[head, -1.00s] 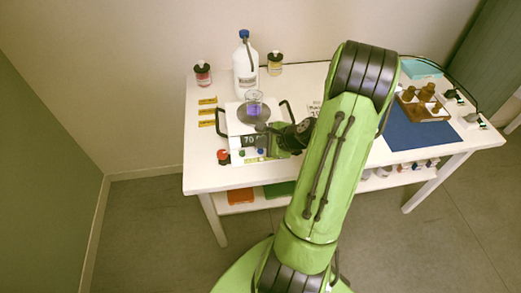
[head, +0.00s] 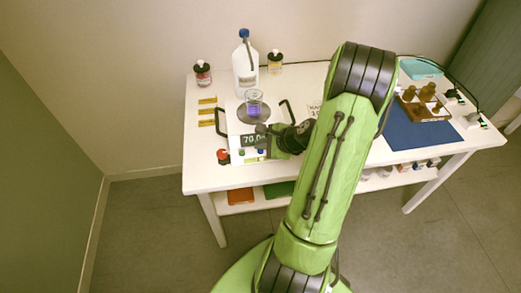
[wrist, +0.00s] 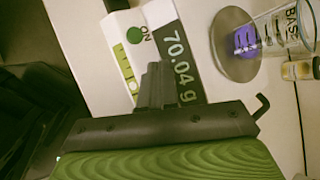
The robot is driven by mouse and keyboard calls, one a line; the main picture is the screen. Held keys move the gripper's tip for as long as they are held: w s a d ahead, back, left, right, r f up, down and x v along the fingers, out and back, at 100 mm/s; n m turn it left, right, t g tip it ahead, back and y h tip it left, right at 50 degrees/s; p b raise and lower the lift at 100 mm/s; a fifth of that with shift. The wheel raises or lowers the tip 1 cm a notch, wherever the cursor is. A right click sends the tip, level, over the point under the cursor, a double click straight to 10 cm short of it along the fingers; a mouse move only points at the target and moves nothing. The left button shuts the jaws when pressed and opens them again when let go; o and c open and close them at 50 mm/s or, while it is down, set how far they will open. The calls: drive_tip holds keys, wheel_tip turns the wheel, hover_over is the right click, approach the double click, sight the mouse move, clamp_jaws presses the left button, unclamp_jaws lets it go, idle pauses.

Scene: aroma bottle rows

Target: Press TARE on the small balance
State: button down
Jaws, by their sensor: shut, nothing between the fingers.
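The small balance is white, with a round grey pan (head: 252,112) and a dark display (head: 251,140). In the wrist view the display (wrist: 178,60) reads 70.04 g. In the head view a green button (head: 241,153) and a blue button (head: 261,152) show along the front. My gripper (wrist: 154,76) is shut and empty. Its fingertips appear over the panel next to the display; contact cannot be told. They hide part of the panel, and no TARE lettering is readable.
A glass beaker with purple contents (head: 254,102) stands on the pan. A white bottle with a blue cap (head: 245,68) stands behind it. A red-capped item (head: 223,156) is at the balance's front left. A blue mat (head: 415,134) lies to the right.

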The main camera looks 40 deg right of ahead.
sight(263, 154)
drive_tip(key=shift+f, duration=0.4)
idle(0.3)
drive_tip(key=shift+r+p, duration=0.5)
drive_tip(key=shift+r, duration=0.35)
wheel_tip(263, 154, up, 5)
drive_tip(key=p, duration=0.4)
idle(0.6)
